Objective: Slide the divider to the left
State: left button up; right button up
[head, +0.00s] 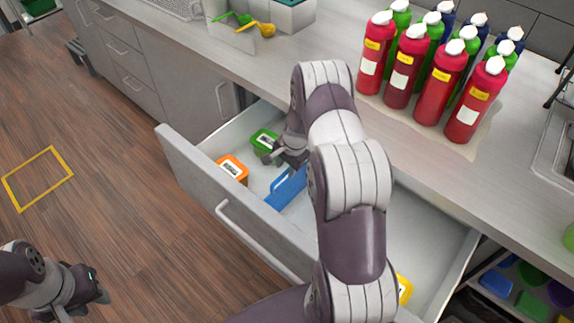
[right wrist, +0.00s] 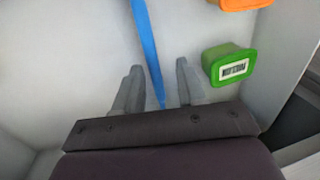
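The blue divider (head: 287,188) stands in the open drawer. In the right wrist view it shows as a thin blue strip (right wrist: 148,45) that runs down between my fingers. My right gripper (head: 274,156) is inside the drawer, at the divider's far end. Its two fingers (right wrist: 159,82) are apart, one on each side of the strip, with gaps to both. My right arm hides part of the divider and the drawer's middle. My left gripper (head: 98,289) hangs over the floor at the lower left, away from the drawer; its finger opening is unclear.
In the drawer (head: 185,160), a green container (head: 263,139) and an orange container (head: 233,168) sit left of the divider. A yellow container (head: 404,289) is at the right. Several red bottles (head: 408,65) stand on the counter (head: 240,60). The drawer walls surround my right gripper.

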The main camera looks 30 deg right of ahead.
notch_tip(320, 180, up, 12)
jog(key=s, duration=0.2)
jog(key=shift+d+r+b, duration=0.2)
jog(key=shift+d+b, duration=0.1)
jog(key=shift+b, duration=0.05)
jog(key=shift+s, duration=0.15)
